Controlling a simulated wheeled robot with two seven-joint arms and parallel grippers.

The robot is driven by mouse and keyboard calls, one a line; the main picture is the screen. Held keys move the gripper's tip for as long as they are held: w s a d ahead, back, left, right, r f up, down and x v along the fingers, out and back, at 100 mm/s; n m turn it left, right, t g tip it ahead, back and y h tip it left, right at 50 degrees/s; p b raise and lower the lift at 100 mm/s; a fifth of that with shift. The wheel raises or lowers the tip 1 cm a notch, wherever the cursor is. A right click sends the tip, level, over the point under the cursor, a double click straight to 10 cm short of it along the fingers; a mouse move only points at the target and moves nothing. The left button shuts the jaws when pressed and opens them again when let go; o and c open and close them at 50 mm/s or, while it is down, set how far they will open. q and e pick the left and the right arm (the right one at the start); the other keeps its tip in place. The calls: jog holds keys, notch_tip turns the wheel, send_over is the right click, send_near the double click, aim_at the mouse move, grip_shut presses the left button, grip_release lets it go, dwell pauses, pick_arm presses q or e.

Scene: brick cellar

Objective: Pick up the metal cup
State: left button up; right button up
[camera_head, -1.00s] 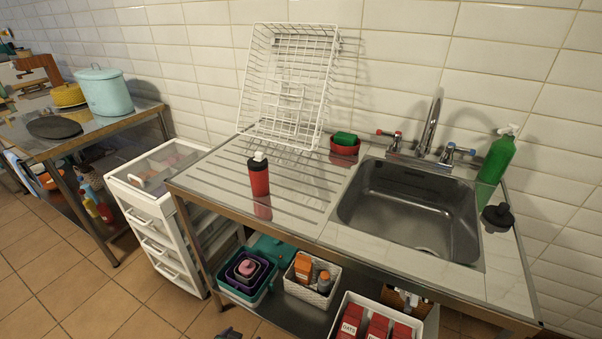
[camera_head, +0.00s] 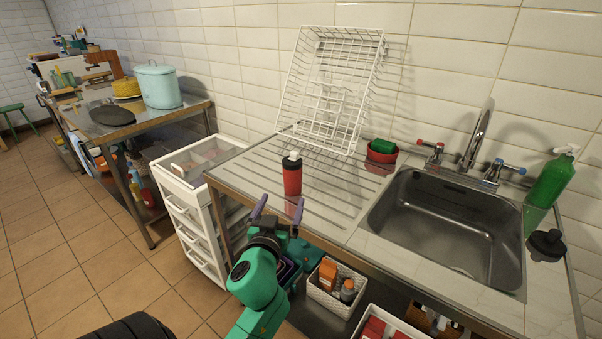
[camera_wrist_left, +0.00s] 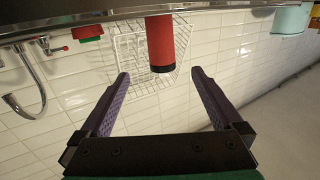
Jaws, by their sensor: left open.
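The likeliest match for the metal cup is a red cylinder (camera_head: 292,177) with a black band and a white top. It stands upright on the ribbed steel drainboard, near the front edge. The left wrist view shows it upside down as a red cylinder (camera_wrist_left: 160,42) with a dark end, between and beyond the fingers. My left gripper (camera_head: 279,207) is open and empty, its two purple fingers pointing up in front of the counter's front edge, apart from the cup. My right gripper is not in view.
A white wire rack (camera_head: 330,95) leans on the tiled wall behind the cup. The sink (camera_head: 450,225) is to the right, with a red bowl (camera_head: 381,155) holding a green sponge near it. A white drawer cart (camera_head: 195,225) stands left. A wicker basket (camera_head: 328,292) sits below.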

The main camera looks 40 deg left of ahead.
aim_at(292, 164)
pick_arm(q)
jog(key=x, duration=0.3)
jog(key=r+p+x, duration=0.1)
jog(key=x, duration=0.2)
jog(key=r+p+x, duration=0.1)
jog(key=x, duration=0.2)
jog(key=shift+a+r, duration=0.1)
jog(key=shift+a, duration=0.05)
jog(key=x, duration=0.1)
jog(key=p+x, duration=0.1)
jog(key=x, duration=0.3)
jog(key=shift+w+a+r+p, duration=0.1)
jog(key=shift+r+p, duration=0.25)
jog(key=shift+w+a+f, duration=0.1)
jog(key=shift+w+f, duration=0.05)
jog(key=shift+w, duration=0.1)
jog(key=shift+c, duration=0.3)
grip_shut()
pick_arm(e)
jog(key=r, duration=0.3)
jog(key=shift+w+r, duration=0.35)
